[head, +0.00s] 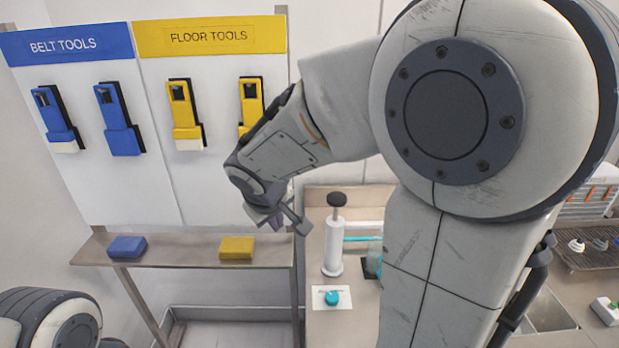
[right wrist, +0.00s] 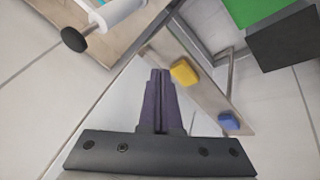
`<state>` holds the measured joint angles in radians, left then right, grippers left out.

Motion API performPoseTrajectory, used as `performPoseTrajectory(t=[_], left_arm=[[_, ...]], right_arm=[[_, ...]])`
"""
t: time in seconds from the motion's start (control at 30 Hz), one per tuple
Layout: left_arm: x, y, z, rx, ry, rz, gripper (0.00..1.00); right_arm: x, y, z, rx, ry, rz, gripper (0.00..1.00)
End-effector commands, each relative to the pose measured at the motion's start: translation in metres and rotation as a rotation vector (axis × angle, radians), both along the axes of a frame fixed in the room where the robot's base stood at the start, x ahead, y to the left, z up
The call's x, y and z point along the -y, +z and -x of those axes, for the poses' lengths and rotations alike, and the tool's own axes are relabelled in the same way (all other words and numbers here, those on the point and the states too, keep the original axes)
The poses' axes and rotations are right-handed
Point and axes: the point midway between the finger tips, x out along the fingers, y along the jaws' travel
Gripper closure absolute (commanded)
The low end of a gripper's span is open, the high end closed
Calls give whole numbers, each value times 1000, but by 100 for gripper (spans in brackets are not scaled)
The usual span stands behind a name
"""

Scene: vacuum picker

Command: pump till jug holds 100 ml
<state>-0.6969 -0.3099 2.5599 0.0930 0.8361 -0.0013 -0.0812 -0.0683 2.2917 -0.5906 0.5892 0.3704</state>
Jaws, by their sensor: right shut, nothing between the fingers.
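The pump (head: 334,245) is a white upright cylinder with a black knob on the counter. Its knob and part of its white body show at the upper left of the right wrist view (right wrist: 74,39). A teal tube (head: 362,239) runs to the right from it. A clear, bluish vessel, perhaps the jug (head: 375,252), is mostly hidden behind my right arm, so its level cannot be read. My right gripper (head: 268,218) is shut and empty, in the air to the left of the pump; its fingers also show together in the right wrist view (right wrist: 160,74). My left gripper is out of view.
A narrow steel shelf (head: 190,252) left of the counter holds a blue block (head: 127,247) and a yellow block (head: 237,247). Blue and yellow tools hang on the board above. A white card with a teal round piece (head: 332,298) lies before the pump.

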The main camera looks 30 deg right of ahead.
Motion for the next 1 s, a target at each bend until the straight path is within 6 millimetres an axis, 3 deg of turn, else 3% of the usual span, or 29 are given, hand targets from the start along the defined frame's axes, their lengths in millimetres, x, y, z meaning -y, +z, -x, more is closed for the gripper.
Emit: performPoseTrajectory(t=[0.03,0.2,0.3,0.4,0.57,1.0], left_arm=[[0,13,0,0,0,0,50],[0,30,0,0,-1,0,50],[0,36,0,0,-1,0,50],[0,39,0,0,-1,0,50],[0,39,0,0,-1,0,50],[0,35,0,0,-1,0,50]], right_arm=[[32,18,-14,34,-56,32,100],[121,52,-43,136,-172,128,100],[159,66,-49,170,-213,168,100],[183,73,-51,191,-235,193,100],[196,77,-52,202,-246,207,100],[195,71,-52,201,-243,207,100]])
